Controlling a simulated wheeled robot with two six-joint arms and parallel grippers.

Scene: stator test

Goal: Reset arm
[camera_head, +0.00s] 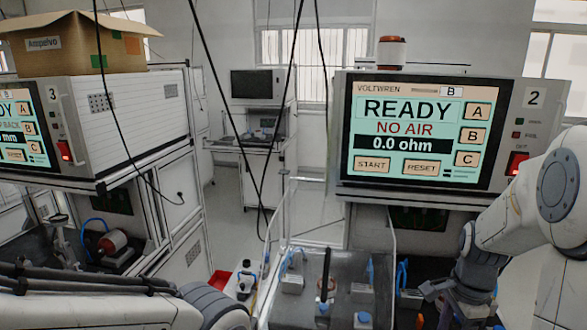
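My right arm (532,205) comes in from the right edge, white with a grey joint cap, and bends down. Its dark gripper (450,292) hangs in front of the lower right station, below the tester marked 2. Its fingers blend into the dark background, so I cannot tell whether they are open or shut. My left arm (130,309) lies low along the bottom left edge, with dark hoses on it and a grey joint. The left gripper is not in view.
Tester 2 (505,105) reads READY, NO AIR, 0.0 ohm; a red-and-white can (391,53) stands on top. Tester 3 (110,110) carries a cardboard box (75,40). A grey bench with blue-topped fixtures (362,320) lies in front. Cables hang in the middle; floor shows behind.

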